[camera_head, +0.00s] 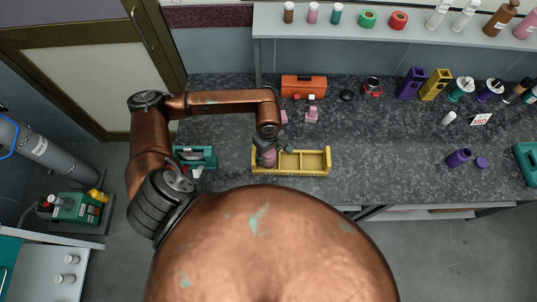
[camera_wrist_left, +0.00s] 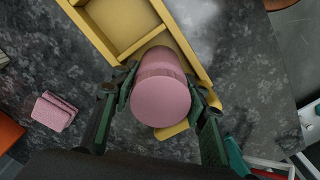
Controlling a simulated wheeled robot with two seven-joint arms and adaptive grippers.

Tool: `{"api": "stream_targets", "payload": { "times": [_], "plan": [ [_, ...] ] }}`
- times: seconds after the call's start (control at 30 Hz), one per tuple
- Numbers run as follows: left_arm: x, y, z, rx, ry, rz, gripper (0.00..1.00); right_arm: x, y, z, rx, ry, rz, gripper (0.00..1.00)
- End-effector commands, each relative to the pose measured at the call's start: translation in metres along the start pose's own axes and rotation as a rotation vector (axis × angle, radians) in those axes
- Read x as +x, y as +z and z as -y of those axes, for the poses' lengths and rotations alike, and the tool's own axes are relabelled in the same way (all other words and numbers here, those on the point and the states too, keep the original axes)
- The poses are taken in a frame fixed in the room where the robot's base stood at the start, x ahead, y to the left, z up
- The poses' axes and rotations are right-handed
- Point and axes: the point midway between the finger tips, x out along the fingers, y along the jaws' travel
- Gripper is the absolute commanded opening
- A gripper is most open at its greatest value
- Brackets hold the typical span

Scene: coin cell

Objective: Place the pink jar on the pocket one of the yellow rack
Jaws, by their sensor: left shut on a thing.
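The pink jar (camera_head: 269,158) is at the left end of the yellow rack (camera_head: 305,172) in the head view. My left gripper (camera_head: 266,152) is there too, its fingers partly hidden by the wrist. In the left wrist view, my left gripper (camera_wrist_left: 163,92) is shut on the pink jar (camera_wrist_left: 160,100), one finger on each side. The jar overlaps the end pocket of the yellow rack (camera_wrist_left: 184,35). I cannot tell whether it touches the pocket floor. The other rack pockets in view look empty. My right gripper is not in view.
A pink block-like item (camera_wrist_left: 54,111) lies beside the rack. A teal holder (camera_head: 196,157) stands left of the rack, and an orange toolbox (camera_head: 303,87) stands behind it. A purple jar (camera_head: 458,158) is far right. The counter between rack and purple jar is clear.

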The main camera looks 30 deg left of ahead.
Motion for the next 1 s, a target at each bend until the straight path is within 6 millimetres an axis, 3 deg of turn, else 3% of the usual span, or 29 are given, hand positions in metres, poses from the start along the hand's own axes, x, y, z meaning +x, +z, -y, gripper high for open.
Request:
{"api": "stream_targets", "payload": {
  "times": [0.03, 0.07, 0.13, 0.57, 1.0],
  "plan": [
    [0.003, 0.000, 0.000, 0.000, 0.000, 0.000, 0.11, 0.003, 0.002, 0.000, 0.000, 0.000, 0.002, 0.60],
    [0.003, 0.000, 0.000, 0.000, -0.001, 0.000, 0.42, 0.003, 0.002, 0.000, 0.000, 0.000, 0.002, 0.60],
    [0.002, 0.000, 0.000, 0.000, -0.001, 0.000, 0.47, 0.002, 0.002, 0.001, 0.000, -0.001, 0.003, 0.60],
    [-0.007, 0.000, -0.001, 0.000, 0.002, -0.001, 0.48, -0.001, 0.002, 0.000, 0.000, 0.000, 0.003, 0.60],
    [-0.093, -0.001, -0.001, 0.000, 0.003, -0.003, 0.48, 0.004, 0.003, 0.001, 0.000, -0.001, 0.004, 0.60]
  ]
}}
